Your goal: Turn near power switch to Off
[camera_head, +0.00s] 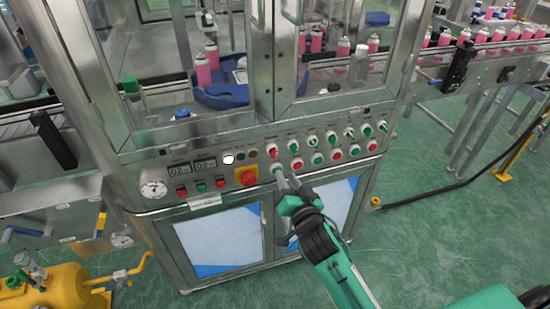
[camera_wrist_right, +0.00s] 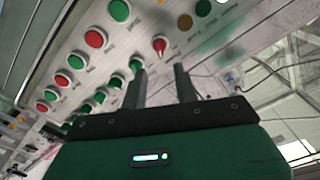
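A red-handled rotary switch (camera_head: 271,151) sits at the left end of the upper row of switches on the machine's control panel. It also shows in the right wrist view (camera_wrist_right: 159,46), just beyond the gap between my fingertips. Its label is too small to read, so I cannot confirm that it is the power switch. My right gripper (camera_head: 284,181) is just in front of the panel, below this switch. In the right wrist view its two fingers (camera_wrist_right: 159,76) are apart with nothing between them. I cannot tell whether they touch the panel. My left gripper is out of view.
A red emergency stop (camera_head: 247,177) on a yellow plate is left of my gripper. Green and red buttons (camera_head: 297,163) line the lower row, close to my fingers. Open green floor (camera_head: 440,220) lies to the right.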

